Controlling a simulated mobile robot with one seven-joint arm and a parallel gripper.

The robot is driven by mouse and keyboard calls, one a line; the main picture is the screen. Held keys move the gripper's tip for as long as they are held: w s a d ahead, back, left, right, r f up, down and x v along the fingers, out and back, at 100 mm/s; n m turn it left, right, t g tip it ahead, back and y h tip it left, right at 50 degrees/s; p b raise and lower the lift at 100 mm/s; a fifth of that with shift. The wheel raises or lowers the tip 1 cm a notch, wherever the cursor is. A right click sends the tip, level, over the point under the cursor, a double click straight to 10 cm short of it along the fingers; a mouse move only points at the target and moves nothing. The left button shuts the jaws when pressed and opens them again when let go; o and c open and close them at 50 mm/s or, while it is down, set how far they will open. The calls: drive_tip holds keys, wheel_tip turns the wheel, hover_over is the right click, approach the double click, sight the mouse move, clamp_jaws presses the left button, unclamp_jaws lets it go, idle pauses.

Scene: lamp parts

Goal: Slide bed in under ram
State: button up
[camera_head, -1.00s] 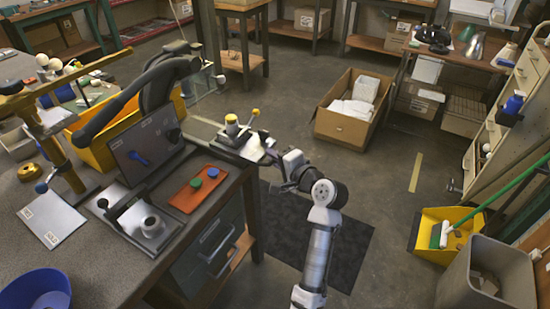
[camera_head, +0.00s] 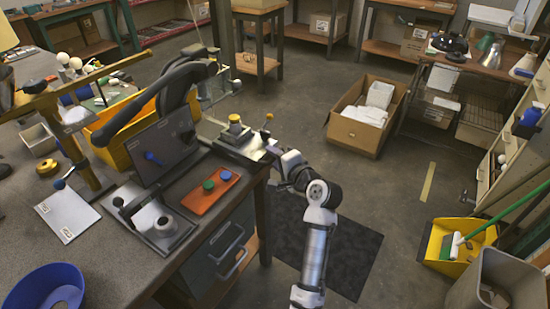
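At the bench's far right corner is a metal fixture (camera_head: 243,146) with a flat plate. A yellow-topped cylinder (camera_head: 235,120) stands on it, and a small yellow knob (camera_head: 269,117) is to its right. I cannot tell for sure which part is the bed or the ram. A black curved arm (camera_head: 160,95) rises to the left, beside a dark upright panel (camera_head: 163,148) with a blue knob. My gripper (camera_head: 272,154) is at the fixture's right end, close to or touching it. Its fingers are too small and hidden to tell open from shut.
Nearer on the bench are an orange tray (camera_head: 208,204) with green and blue buttons, a metal clamp stand (camera_head: 160,227), a white sheet (camera_head: 66,212) and a blue bowl (camera_head: 43,292). A yellow bin (camera_head: 108,140) stands behind the panel. A cardboard box (camera_head: 352,132) is on the floor.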

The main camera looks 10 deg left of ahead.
drive_tip(key=shift+d, duration=0.1)
drive_tip(key=b+v, duration=0.2)
drive_tip(key=v, duration=1.1)
drive_tip(key=shift+s+d+b, duration=0.2)
drive_tip(key=shift+s+b, duration=0.05)
drive_tip(key=shift+b, duration=0.1)
drive_tip(key=shift+r, duration=0.15)
